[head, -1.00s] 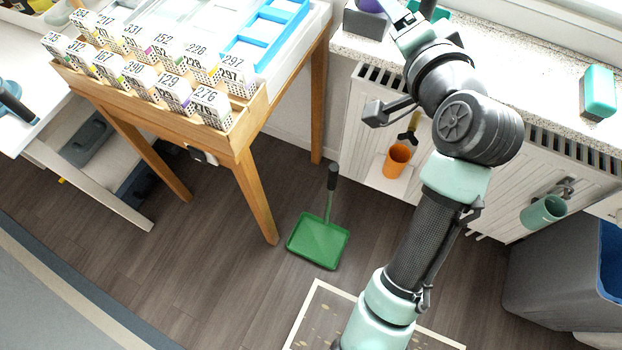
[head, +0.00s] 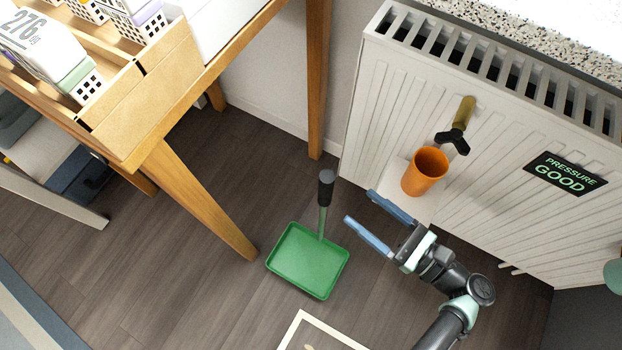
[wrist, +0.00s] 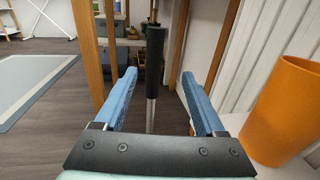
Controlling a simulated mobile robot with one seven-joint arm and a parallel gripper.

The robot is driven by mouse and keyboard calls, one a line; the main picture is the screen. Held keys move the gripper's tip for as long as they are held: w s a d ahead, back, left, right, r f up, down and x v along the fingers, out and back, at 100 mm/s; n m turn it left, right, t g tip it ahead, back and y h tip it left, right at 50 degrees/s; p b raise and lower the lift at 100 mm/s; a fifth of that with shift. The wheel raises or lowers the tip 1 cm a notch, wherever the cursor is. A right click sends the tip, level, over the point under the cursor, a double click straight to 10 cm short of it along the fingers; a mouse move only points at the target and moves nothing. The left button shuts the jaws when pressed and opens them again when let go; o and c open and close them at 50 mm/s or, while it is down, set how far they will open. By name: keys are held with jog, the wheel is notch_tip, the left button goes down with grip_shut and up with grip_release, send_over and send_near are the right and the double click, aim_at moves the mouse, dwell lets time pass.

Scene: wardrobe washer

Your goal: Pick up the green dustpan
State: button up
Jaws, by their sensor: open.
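The green dustpan (head: 308,262) lies on the dark wood floor, its pan toward the front. Its green stem rises to a black handle grip (head: 326,188) that stands up at the back of the pan. My gripper (head: 358,208) is open and empty, with its blue fingers to the right of the handle and pointing toward it. In the wrist view the black handle (wrist: 154,62) stands upright between and beyond the two fingers (wrist: 160,84). The fingers appear apart from it. The pan is hidden in the wrist view.
An orange cup (head: 425,172) sits on a small white shelf at the radiator (head: 490,130), close to my gripper's right. A wooden table leg (head: 198,200) stands left of the dustpan, and another (head: 319,80) behind. A framed mat (head: 318,333) lies in front.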

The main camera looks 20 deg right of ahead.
jog(key=b+x, duration=0.4)
jog(key=x, duration=0.8)
jog(key=shift+a+r, duration=0.3)
jog(key=shift+a, duration=0.25)
grip_shut()
dwell(0.7)
